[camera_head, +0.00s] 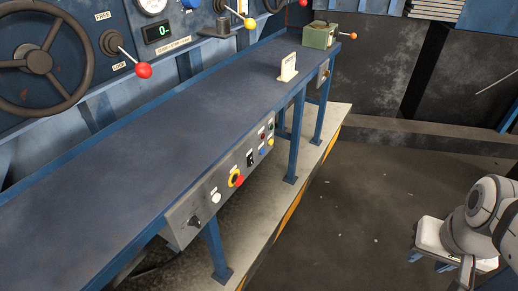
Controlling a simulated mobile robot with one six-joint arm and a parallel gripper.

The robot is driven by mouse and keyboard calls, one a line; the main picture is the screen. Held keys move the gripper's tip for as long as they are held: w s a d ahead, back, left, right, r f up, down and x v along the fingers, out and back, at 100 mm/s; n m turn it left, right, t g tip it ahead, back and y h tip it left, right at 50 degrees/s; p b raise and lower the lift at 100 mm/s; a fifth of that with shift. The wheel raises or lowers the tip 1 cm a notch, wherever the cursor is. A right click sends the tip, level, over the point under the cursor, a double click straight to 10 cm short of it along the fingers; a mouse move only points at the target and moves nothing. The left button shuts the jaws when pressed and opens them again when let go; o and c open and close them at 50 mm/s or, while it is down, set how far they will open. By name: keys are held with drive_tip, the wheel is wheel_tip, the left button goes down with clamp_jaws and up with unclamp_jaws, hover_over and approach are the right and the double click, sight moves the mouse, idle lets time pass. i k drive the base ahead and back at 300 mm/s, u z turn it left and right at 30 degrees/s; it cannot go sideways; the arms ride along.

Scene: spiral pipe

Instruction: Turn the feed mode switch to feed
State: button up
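A long grey control panel (182,238) hangs under the front edge of the blue bench. It carries a black rotary knob (193,222) at its near end and a small black switch (250,158) farther along. The labels there are too small to read, so I cannot tell which control is the feed mode switch. My arm shows at the right edge, over the floor and well apart from the panel. Its end is partly cut off and small, so the state of my gripper is unclear.
The blue bench (165,118) runs diagonally to the back. A white sign (288,68) and a green box (320,35) stand on the bench. Blue legs (297,125) are beneath. Dark floor (360,225) is free.

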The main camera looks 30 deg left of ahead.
sight(194, 221)
drive_tip(key=z, duration=0.1)
drive_tip(key=k, duration=1.75)
drive_tip(key=u, duration=1.05)
drive_tip(key=i, duration=1)
drive_tip(key=u, duration=0.2)
drive_tip(key=k, duration=0.55)
drive_tip(key=z, duration=0.45)
drive_tip(key=i, duration=0.6)
drive_tip(key=z, duration=0.05)
